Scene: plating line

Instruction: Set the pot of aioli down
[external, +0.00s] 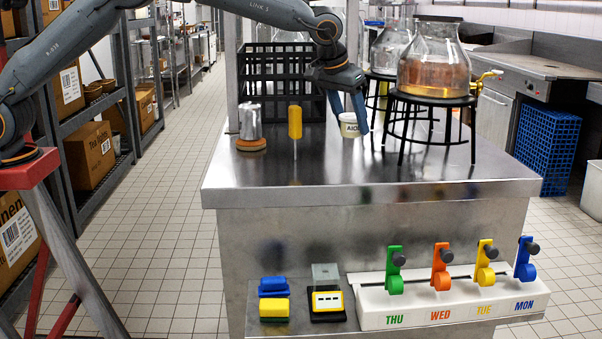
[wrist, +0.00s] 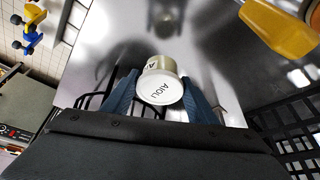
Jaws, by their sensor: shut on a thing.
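The pot of aioli (external: 349,125) is a small white pot with a lettered lid, labelled AIOLI in the wrist view (wrist: 160,87). My gripper (external: 358,118) is shut on it, with a blue finger on each side; the fingers also show in the wrist view (wrist: 163,98). The pot is over the steel counter (external: 250,183), left of the black round stand. A reflection of it shows in the steel. I cannot tell whether its bottom touches the counter.
A glass jar (external: 432,62) stands on a black stand (external: 400,128) to the right. A black crate (external: 272,75) is behind. A yellow-handled tool (external: 295,122) and a metal shaker (external: 250,122) stand to the left.

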